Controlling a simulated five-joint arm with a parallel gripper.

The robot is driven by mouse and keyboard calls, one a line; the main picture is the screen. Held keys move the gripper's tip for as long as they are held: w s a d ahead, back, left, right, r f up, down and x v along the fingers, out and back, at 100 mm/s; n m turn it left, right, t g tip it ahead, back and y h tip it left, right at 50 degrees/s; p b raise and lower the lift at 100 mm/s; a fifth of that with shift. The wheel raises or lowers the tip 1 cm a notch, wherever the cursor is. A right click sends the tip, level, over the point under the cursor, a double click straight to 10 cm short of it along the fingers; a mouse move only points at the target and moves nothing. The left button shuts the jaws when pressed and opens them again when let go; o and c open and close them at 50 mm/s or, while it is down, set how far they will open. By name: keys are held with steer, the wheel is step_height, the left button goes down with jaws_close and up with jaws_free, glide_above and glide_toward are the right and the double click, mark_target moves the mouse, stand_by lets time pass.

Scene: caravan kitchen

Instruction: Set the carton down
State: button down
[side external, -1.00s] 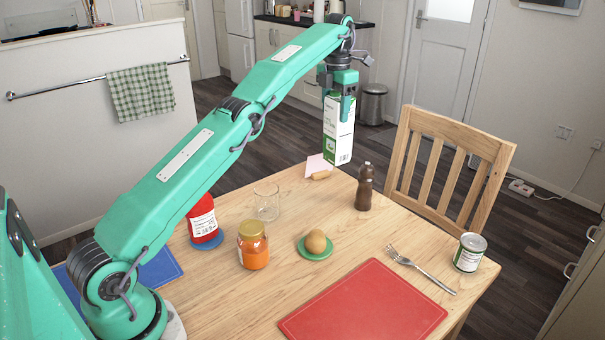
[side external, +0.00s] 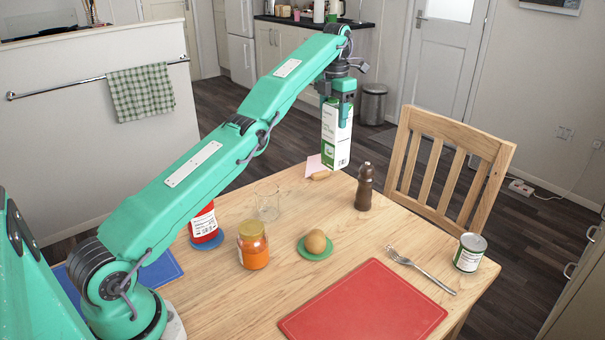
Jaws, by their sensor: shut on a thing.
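The white and green carton (side external: 336,146) hangs upright in my gripper (side external: 338,112), in the upper middle of the side external view. My gripper is shut on the carton's upper part. The carton's lower end appears near the far edge of the wooden table (side external: 225,292), close to the pink paper and the pepper mill in the picture. I cannot tell exactly how high it is above the table.
Close by are pink paper (side external: 313,163), a small wooden item (side external: 321,175) and a dark pepper mill (side external: 364,187). A glass (side external: 267,204), orange jar (side external: 252,248), red container (side external: 204,224), egg-like item (side external: 315,241), red mat (side external: 362,305), fork (side external: 420,269) and can (side external: 469,253) stand nearer.

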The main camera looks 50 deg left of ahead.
mark_target(334, 147)
steer(key=shift+w+f, duration=0.2)
stand_by(0.3)
steer(key=shift+w+f, duration=0.25)
steer(key=shift+f, duration=0.75)
steer(key=shift+f, duration=2.2)
steer(key=shift+f, duration=1.85)
